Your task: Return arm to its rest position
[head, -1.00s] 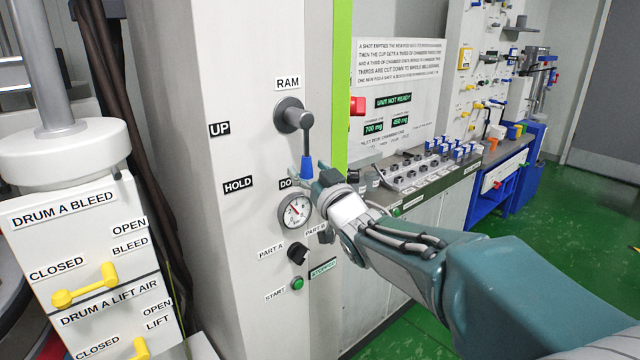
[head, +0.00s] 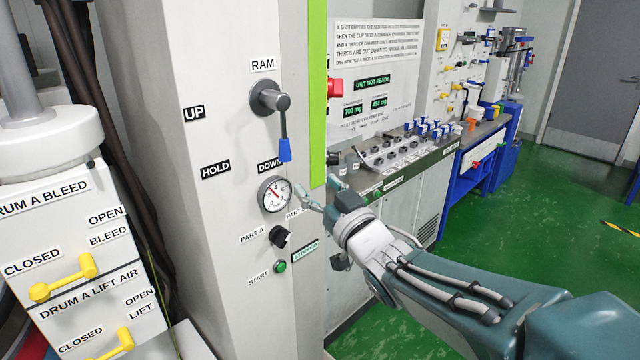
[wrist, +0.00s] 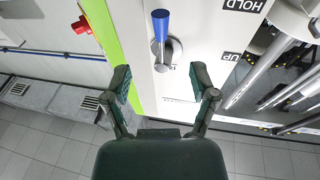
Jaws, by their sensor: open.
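My gripper (head: 318,193) is open and empty in the head view, in front of the column just right of the gauge. In the wrist view my gripper (wrist: 164,90) shows its two fingers spread wide with nothing between them. The RAM lever (head: 284,150) has a blue grip and hangs down toward the DOWN label. It also shows in the wrist view as a blue lever (wrist: 161,27), beyond the fingertips and apart from them. My arm reaches in from the lower right of the head view.
The pressure gauge (head: 274,194), part selector knob (head: 279,237) and green start button (head: 280,267) are on the column. Yellow-handled valves (head: 63,278) stand at left. A bench with blue-capped items (head: 428,130) is behind my arm. Green floor (head: 520,190) at right is open.

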